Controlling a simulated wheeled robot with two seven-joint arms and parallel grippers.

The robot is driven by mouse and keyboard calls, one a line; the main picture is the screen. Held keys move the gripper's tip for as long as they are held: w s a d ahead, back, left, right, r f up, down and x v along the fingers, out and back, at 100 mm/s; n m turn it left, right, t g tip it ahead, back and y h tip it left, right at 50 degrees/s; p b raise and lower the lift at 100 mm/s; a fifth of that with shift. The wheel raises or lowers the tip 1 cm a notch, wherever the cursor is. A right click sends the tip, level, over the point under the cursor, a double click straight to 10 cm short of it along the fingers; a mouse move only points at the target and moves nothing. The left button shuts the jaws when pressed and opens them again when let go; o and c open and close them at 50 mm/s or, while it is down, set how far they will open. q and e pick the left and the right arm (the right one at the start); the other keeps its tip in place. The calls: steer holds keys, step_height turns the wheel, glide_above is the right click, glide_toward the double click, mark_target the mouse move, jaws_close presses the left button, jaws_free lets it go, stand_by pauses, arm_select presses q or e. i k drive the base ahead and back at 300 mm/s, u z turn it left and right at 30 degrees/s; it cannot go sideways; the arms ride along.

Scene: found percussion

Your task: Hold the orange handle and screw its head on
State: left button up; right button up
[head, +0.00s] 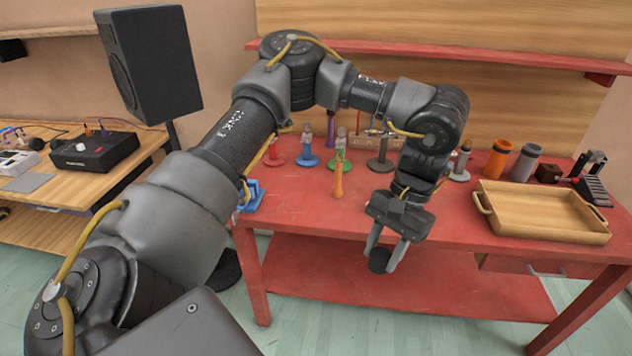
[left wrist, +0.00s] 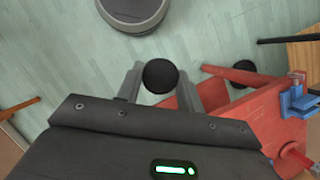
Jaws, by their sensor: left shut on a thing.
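My left gripper (head: 381,257) is shut on a round black head (head: 379,261). It hangs in front of the red table's front edge, below the tabletop level in the picture. In the left wrist view the black head (left wrist: 160,76) sits between the two grey fingers of the left gripper (left wrist: 160,84). The orange handle (head: 338,179) stands upright on the red table (head: 300,205), left of the gripper and apart from it, in front of a green-based stand (head: 339,164). My right gripper is not in view.
Several stands with coloured round bases line the table's back, including a blue one (head: 308,160). A wooden tray (head: 545,232), an orange cup (head: 497,158) and a grey cup (head: 526,161) are at right. A blue holder (head: 250,196) sits at the left edge. The front middle is clear.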

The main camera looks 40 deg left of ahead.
mark_target(337, 192)
steer(key=z, duration=0.05)
steer(key=k, duration=0.15)
steer(key=u, duration=1.25)
